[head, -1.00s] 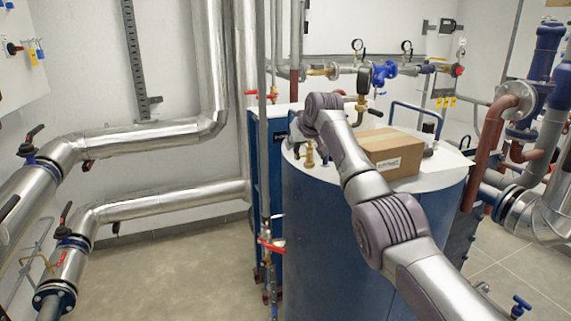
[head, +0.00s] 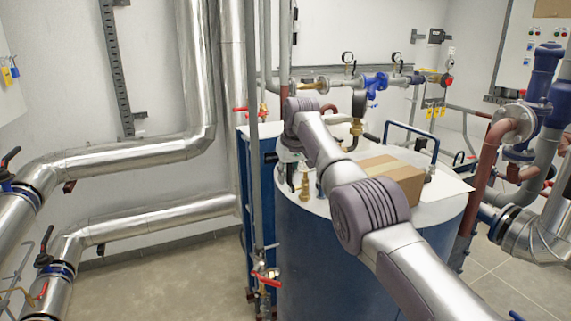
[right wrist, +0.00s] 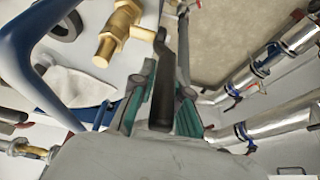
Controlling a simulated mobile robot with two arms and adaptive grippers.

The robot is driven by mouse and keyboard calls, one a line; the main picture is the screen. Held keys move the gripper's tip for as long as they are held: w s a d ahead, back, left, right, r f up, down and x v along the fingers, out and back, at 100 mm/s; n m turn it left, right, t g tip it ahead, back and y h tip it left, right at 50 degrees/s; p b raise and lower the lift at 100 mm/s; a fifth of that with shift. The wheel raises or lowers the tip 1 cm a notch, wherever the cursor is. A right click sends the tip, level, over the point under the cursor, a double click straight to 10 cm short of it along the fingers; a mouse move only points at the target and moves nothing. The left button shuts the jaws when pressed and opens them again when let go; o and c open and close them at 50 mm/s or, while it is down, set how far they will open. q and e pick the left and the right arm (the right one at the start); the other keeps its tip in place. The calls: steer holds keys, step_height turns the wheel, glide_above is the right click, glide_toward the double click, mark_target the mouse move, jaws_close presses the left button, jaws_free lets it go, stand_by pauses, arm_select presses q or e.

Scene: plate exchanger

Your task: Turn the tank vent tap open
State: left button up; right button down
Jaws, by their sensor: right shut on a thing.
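The blue tank (head: 345,260) has a white top with a brass tap (head: 305,186) near its left edge. The brass tap body also shows at the top of the right wrist view (right wrist: 118,32). My right gripper (head: 288,180) is low over the tank's left edge, just left of the brass tap, its fingers mostly hidden below my wrist. In the right wrist view its fingers (right wrist: 162,100) are closed around a black lever handle (right wrist: 162,88), which runs up between them beside the brass body. The joint between lever and tap is not clear. My left gripper is not in view.
A cardboard box (head: 395,178) lies on the tank top, close to my right arm. A blue tube rail (head: 412,130) stands behind it. Vertical pipes (head: 255,190) rise just left of the tank. Brass and blue pipework with gauges (head: 347,58) runs behind.

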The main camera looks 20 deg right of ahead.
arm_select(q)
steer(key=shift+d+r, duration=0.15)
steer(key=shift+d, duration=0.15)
arm_select(e)
steer(key=shift+f, duration=0.2)
steer(key=c, duration=1.3)
jaws_free()
steer(key=shift+o, duration=0.9)
steer(key=shift+w, duration=0.1)
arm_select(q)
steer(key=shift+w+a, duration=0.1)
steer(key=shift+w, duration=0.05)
arm_select(e)
steer(key=v, duration=1.2)
